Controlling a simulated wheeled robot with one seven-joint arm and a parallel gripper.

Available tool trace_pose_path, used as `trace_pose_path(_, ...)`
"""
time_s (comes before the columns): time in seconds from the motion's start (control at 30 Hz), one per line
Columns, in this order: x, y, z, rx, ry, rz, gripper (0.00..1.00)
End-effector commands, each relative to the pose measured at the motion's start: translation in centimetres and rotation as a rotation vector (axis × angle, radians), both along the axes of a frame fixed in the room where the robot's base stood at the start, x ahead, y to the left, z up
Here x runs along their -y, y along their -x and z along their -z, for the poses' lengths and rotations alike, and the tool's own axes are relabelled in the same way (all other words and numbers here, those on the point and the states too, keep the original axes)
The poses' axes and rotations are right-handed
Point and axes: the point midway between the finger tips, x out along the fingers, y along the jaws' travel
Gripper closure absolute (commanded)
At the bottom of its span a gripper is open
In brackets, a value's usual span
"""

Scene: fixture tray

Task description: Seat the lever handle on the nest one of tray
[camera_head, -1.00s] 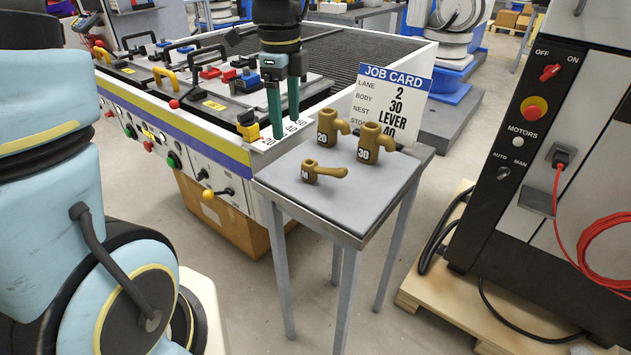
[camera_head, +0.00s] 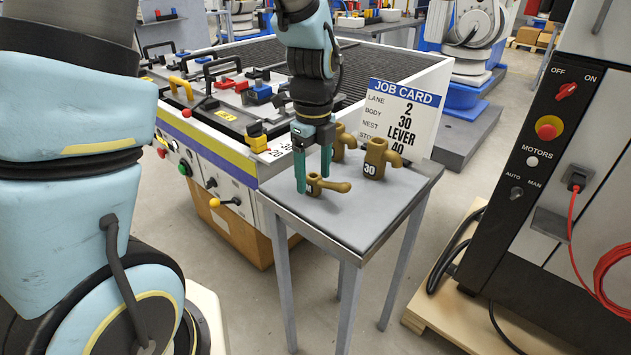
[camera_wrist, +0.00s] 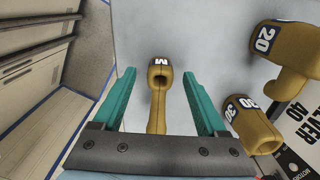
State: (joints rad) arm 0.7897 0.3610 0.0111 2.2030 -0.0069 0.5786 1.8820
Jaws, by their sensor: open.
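The lever handle (camera_head: 338,187), a small brass body marked M with a side lever, lies on the small grey side table. My gripper (camera_head: 312,184) is open and pointed down over it, its teal fingers on either side. In the wrist view, the handle (camera_wrist: 158,90) lies between the two fingers (camera_wrist: 160,98), with a gap on each side. The fixture bench (camera_head: 235,90) stands behind, with dark plates, clamps and yellow handles. I cannot make out which part is nest one.
Two brass tap-like bodies stand close by: one marked 30 (camera_head: 376,160), and one marked 20 (camera_wrist: 285,50), partly behind my gripper in the head view. A job card (camera_head: 402,115) stands at the table's back edge. The table's front right (camera_head: 375,215) is clear.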

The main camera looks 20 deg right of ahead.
Motion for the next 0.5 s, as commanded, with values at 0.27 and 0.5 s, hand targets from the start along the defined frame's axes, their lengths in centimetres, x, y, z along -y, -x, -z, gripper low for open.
trace_pose_path(0.27,-0.1,-0.1,1.8,0.002,0.0,-0.001,0.25)
trace_pose_path(0.5,0.0,-0.1,1.7,0.002,0.0,-0.001,0.37)
